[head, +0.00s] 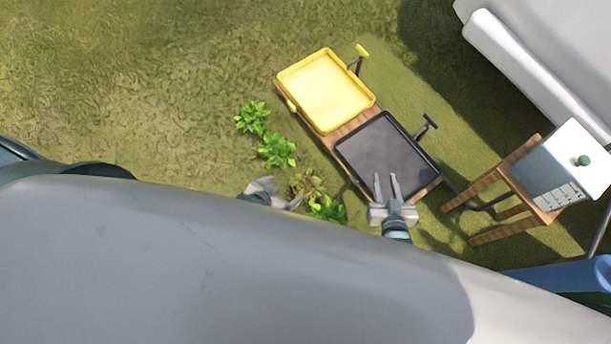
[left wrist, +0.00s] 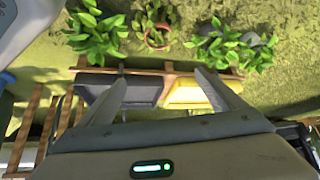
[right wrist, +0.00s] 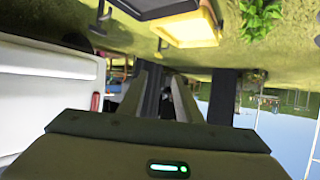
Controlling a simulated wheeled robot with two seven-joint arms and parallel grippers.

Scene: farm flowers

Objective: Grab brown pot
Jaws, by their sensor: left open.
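The brown pot (left wrist: 157,47) shows in the left wrist view at the top centre, with a plant in it, between other green plants. In the head view its reddish-leaved plant (head: 306,184) shows, but I cannot make out the pot. My left gripper (head: 285,194) is open and empty; in the left wrist view its fingers (left wrist: 160,76) are spread below the pot, apart from it. My right gripper (head: 386,177) has its fingers apart and shows over the black tray (head: 362,158) in the head view. Nothing shows between its fingers.
A yellow tray (head: 326,90) stands beside the black tray on a wooden stand. Green plants (head: 277,151) line the grass left of it. A white box (head: 560,165) on a wooden stool stands at the right. Open grass lies at the upper left.

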